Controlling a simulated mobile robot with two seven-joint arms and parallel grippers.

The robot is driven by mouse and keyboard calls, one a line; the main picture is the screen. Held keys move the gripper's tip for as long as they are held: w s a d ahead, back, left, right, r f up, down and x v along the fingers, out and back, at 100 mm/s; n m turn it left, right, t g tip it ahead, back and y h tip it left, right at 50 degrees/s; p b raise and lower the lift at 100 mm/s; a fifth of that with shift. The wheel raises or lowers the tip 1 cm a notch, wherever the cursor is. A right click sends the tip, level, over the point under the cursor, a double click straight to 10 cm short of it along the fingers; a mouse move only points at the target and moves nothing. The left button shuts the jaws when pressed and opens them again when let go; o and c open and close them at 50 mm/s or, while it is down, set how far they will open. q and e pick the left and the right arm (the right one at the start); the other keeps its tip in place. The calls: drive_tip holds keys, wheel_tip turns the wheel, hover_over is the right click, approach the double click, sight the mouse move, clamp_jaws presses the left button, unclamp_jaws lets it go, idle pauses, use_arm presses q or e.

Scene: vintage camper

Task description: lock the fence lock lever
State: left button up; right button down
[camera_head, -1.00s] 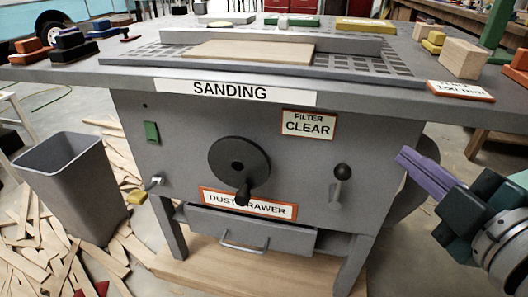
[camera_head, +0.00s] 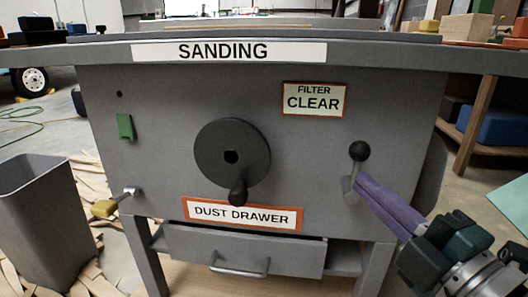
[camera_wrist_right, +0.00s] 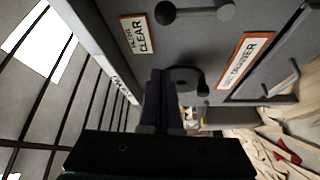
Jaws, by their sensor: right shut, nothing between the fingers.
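A small lever with a black ball knob (camera_head: 359,151) sticks up on the right of the grey machine's front panel, roughly upright; it looks like the lock lever. It also shows at the top of the right wrist view (camera_wrist_right: 165,13). My right gripper (camera_head: 362,188) is shut with purple fingers, empty, its tips at the lever's lower stem in the head view. I cannot tell whether they touch. The right wrist view shows the shut fingers (camera_wrist_right: 165,74) dark, with the lever beyond them. My left gripper is not in view.
A black handwheel (camera_head: 232,155) with a crank knob sits mid-panel. Below it are the dust drawer (camera_head: 240,250) and its handle. A yellow-tipped lever (camera_head: 105,207) juts out at left, near a grey bin (camera_head: 42,225). The tabletop edge overhangs the panel.

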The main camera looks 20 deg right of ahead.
sight(351, 156)
drive_tip(key=w+d+b, duration=0.1)
drive_tip(key=w, duration=0.2)
drive_tip(key=w+d+b, duration=0.1)
drive_tip(key=w, duration=0.1)
drive_tip(key=w+d+b, duration=0.1)
drive_tip(key=w+d, duration=0.1)
drive_tip(key=w, duration=0.1)
drive_tip(key=shift+w+r, duration=0.1)
drive_tip(key=shift+w, duration=0.2)
